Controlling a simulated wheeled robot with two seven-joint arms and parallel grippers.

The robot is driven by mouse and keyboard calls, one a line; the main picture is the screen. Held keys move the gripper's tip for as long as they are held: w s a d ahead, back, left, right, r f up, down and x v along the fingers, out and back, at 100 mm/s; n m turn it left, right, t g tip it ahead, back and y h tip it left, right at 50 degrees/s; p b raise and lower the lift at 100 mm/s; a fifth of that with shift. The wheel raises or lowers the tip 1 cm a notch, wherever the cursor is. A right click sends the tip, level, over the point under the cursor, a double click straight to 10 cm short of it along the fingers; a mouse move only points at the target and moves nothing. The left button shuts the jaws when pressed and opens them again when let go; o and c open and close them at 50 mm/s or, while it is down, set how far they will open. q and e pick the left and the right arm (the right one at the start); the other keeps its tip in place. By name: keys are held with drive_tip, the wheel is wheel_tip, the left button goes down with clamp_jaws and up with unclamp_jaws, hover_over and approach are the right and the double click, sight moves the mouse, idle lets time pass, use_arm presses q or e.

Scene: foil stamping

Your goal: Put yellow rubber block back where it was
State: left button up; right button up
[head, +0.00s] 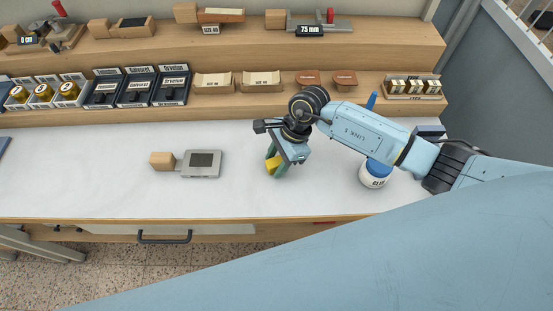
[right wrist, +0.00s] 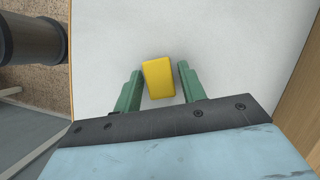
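The yellow rubber block (head: 272,165) is on or just above the white worktop, right of centre in the head view. My right gripper (head: 277,163) points down over it. In the right wrist view the block (right wrist: 158,79) sits between the two green fingers. The fingers look open, with a narrow gap on the right side; the left finger is very close to the block. I cannot tell whether the block touches the worktop. My left gripper is not in view.
A metal plate with a wooden handle (head: 201,164) lies left on the worktop (head: 100,185). A white jar with a blue lid (head: 374,175) stands to the right, near my right arm. Shelves behind hold labelled black boxes (head: 136,92), wooden blocks and tools.

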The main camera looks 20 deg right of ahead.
drive_tip(key=shift+o, duration=0.6)
drive_tip(key=shift+r, duration=0.25)
drive_tip(key=v, duration=1.2)
